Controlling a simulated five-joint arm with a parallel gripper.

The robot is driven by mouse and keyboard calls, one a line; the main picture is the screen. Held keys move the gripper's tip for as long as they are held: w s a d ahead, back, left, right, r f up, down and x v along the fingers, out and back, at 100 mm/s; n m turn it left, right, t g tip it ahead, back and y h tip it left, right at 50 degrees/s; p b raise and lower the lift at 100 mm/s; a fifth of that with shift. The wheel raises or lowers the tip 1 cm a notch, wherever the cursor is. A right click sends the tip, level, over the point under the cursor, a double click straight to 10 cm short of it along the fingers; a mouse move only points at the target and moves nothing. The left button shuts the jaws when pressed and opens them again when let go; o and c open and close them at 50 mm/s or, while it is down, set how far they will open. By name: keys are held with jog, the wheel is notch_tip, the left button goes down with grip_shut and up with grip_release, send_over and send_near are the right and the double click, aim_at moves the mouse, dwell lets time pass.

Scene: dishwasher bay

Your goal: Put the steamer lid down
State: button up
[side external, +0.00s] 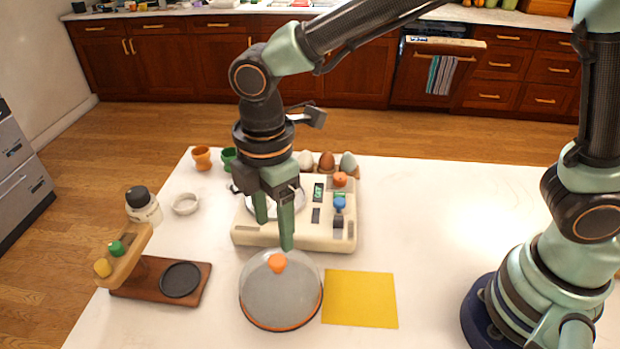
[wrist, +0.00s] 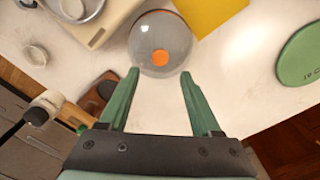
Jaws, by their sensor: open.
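The steamer lid (side external: 265,303) is a clear dome with an orange knob and an orange rim. It rests on the white table, left of the yellow square (side external: 360,298) and in front of the cream appliance (side external: 246,233). In the wrist view the lid (wrist: 150,35) lies just beyond the fingertips, its orange knob facing the camera. My gripper (side external: 273,233) has green fingers pointing down, above and behind the lid in the side view. In the wrist view my gripper (wrist: 160,82) has its fingers spread apart with nothing between them.
A wooden stand with a black round pad (side external: 180,279) is left of the lid. A white ring (side external: 185,204) and a jar (side external: 143,206) stand farther left. Egg cups (side external: 202,158) and eggs (side external: 327,160) line the back.

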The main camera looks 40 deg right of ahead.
notch_tip(320, 180, up, 5)
jog(key=d+r+m+t+y, duration=0.1)
jog(key=d+r+m+t, duration=0.3)
jog(key=d+m, duration=0.8)
jog(key=s+d+m+t+h, duration=0.1)
jog(key=d+m, duration=0.5)
jog(key=d, duration=0.7)
jog(key=shift+s+d+t, duration=0.2)
jog(key=shift+s+t, duration=0.1)
jog(key=shift+s, duration=0.55)
